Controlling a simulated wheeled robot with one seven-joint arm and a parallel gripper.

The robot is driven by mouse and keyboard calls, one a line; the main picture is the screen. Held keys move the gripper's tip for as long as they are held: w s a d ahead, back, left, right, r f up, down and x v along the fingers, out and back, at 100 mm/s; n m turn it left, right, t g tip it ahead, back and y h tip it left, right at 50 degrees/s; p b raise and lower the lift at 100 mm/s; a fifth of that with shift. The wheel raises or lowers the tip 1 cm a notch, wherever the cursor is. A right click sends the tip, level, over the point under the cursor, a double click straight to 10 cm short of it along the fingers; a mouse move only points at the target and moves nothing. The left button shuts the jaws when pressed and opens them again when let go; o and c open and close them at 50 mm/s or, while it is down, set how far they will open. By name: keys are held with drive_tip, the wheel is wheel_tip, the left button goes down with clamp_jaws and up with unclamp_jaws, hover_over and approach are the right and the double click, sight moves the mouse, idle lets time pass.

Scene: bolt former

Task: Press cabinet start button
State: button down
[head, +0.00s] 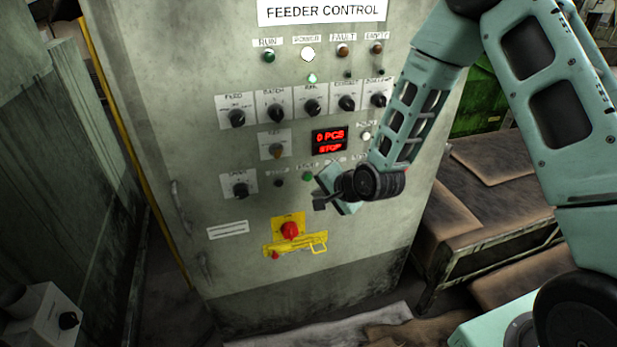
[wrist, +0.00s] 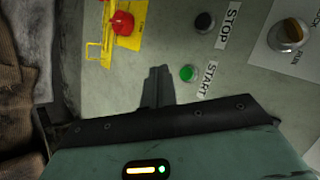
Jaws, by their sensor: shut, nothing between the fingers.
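The feeder control cabinet (head: 230,285) stands in front of me with its panel facing me. The green start button (wrist: 187,73) shows in the wrist view beside a START label (wrist: 208,79). It also shows in the head view as a small green button (head: 307,176), just left of my gripper. My gripper (head: 320,203) is shut and empty in front of the panel. In the wrist view its fingers (wrist: 158,72) point at the panel a little left of the start button. I cannot tell whether the fingertips touch the panel; they do not cover the button.
A black stop button (wrist: 204,22) sits near the start button. A red knob on a yellow plate (head: 289,230) is lower on the panel. The display (head: 329,140) reads 0 PCS STOP. Brown-covered crates (head: 490,215) stand right of the cabinet.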

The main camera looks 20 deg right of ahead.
sight(308, 177)
drive_tip(key=shift+w, duration=1.85)
drive_tip(key=shift+w, duration=0.1)
idle(0.5)
drive_tip(key=shift+w, duration=0.3)
